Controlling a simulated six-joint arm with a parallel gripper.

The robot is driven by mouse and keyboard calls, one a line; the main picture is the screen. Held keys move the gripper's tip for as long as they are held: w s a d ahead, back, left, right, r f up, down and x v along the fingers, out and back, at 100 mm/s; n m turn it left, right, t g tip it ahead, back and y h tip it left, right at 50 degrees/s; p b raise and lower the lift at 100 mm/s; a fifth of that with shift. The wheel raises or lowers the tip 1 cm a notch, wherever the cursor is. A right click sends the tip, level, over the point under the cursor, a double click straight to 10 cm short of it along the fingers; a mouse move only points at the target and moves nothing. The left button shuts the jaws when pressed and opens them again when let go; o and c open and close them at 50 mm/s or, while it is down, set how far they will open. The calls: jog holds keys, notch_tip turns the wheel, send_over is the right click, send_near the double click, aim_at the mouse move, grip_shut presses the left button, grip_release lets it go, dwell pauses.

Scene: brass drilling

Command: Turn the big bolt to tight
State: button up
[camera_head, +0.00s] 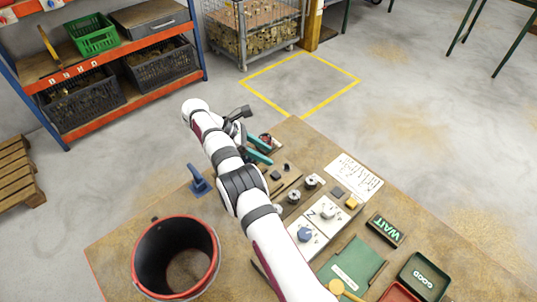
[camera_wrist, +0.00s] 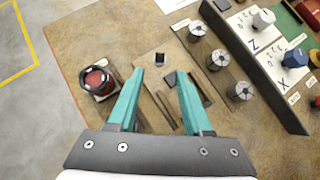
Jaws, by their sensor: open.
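My gripper (camera_wrist: 160,75) has two teal fingers, apart and with nothing between them; it also shows in the head view (camera_head: 268,153). Between and just beyond the fingertips in the wrist view is a small dark block-like head (camera_wrist: 160,59) on a flat brown plate (camera_wrist: 148,80). I cannot tell for sure whether this is the big bolt. A dark elongated piece (camera_wrist: 172,82) lies partly behind the right finger. A round red part with a black collar (camera_wrist: 97,82) stands left of the left finger. No tight mark is readable.
Several silver round knobs (camera_wrist: 217,59) stand to the right, beside a raised panel with Z and X dials (camera_wrist: 263,19). In the head view a black bucket (camera_head: 175,252), a blue handle (camera_head: 198,180), a WAIT sign (camera_head: 385,229) and a GOOD tray (camera_head: 423,277) share the bench.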

notch_tip(320, 180, up, 2)
jog(key=d+m+y, duration=0.2)
jog(key=d+m, duration=0.1)
jog(key=m+t+y, duration=0.3)
jog(key=m+y, duration=0.5)
jog(key=m, duration=0.7)
send_near(287, 165)
jog(key=x, duration=0.8)
jog(key=shift+w+f, duration=0.15)
jog(key=shift+f, duration=0.1)
jog(key=shift+c, duration=0.3)
grip_shut()
